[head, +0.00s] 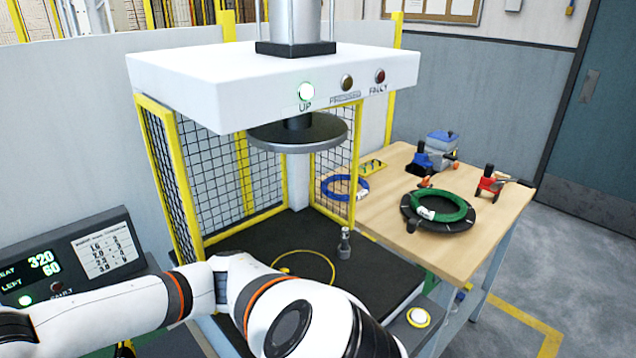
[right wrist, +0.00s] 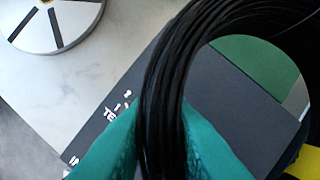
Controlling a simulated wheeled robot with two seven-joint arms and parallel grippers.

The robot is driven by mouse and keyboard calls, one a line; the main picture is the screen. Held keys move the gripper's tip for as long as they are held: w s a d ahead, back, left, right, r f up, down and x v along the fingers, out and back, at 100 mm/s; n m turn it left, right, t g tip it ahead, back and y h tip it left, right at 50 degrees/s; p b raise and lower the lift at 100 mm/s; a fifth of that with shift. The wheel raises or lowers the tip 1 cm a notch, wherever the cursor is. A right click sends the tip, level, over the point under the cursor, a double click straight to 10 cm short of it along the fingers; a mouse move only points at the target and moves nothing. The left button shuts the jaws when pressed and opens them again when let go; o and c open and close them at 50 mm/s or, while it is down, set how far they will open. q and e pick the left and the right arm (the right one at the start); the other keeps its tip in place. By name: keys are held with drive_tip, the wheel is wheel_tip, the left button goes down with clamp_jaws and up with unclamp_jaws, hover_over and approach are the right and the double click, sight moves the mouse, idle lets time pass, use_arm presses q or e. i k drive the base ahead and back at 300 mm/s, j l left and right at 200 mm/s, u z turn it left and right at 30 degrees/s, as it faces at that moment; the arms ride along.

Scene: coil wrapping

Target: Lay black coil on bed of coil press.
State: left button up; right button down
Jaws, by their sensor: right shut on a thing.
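The coil press (head: 270,78) stands mid-view in the head view, its round platen (head: 298,132) raised above the dark bed (head: 255,238). The bed carries a yellow circle and a small grey post (head: 345,245), with no coil visible on it. In the right wrist view my right gripper (right wrist: 160,135), with teal fingers, is shut on the black coil (right wrist: 165,70). The coil's loop rises between the fingers and curves right. The coil and right gripper do not show in the head view. My left arm crosses the bottom of the head view, hiding the bed's front; its gripper is not visible.
A wooden table (head: 480,235) right of the press holds a blue coil (head: 343,187), a green coil (head: 440,208) on a black round holder, and several tools. Yellow-framed mesh guards (head: 215,180) flank the press. A control panel (head: 75,262) stands at left.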

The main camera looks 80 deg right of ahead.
sight(301, 272)
drive_tip(key=k+l+z, duration=0.1)
drive_tip(key=k+l, duration=0.45)
drive_tip(key=k+l+z, duration=0.15)
drive_tip(key=k+l, duration=0.4)
drive_tip(key=l, duration=0.25)
